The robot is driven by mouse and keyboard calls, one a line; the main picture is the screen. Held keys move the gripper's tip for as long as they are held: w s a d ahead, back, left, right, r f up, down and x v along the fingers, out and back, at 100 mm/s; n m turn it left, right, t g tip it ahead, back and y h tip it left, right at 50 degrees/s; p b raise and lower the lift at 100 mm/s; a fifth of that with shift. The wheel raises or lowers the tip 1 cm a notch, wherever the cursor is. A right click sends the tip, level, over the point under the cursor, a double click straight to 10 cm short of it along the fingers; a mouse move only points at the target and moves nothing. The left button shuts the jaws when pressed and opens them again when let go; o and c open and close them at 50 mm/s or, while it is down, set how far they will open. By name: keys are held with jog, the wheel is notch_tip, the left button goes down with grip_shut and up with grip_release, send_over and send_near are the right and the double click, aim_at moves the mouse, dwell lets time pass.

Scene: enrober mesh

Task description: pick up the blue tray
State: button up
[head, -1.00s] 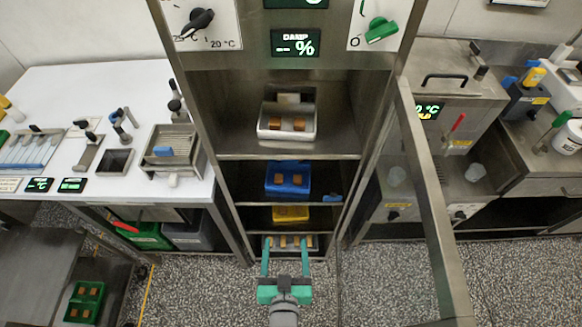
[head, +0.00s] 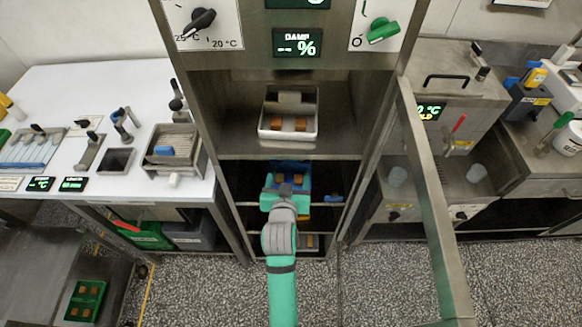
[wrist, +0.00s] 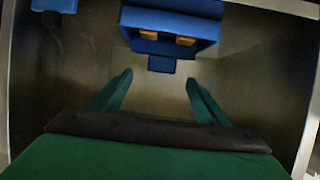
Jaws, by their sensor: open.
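The blue tray (head: 302,168) sits on a shelf inside the open steel cabinet, below the white tray, with brown pieces in it. In the head view my gripper (head: 288,190) is in front of it and covers much of it. In the wrist view the blue tray (wrist: 171,47) is at the top centre, with a small blue tab (wrist: 161,65) on its near side. My gripper's two green fingers (wrist: 157,95) are apart with nothing between them, and the tray lies beyond the fingertips, not between them.
A white tray (head: 266,134) with brown pieces stands on the shelf above. A small blue object (head: 333,198) lies right of the blue tray; another blue thing (wrist: 54,5) shows top left in the wrist view. The cabinet's door (head: 432,200) stands open at right.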

send_over(290, 174)
jog(key=shift+f, duration=1.35)
jog(key=shift+c, duration=0.4)
jog(key=c, duration=1.5)
grip_shut()
jog(key=shift+r, duration=0.1)
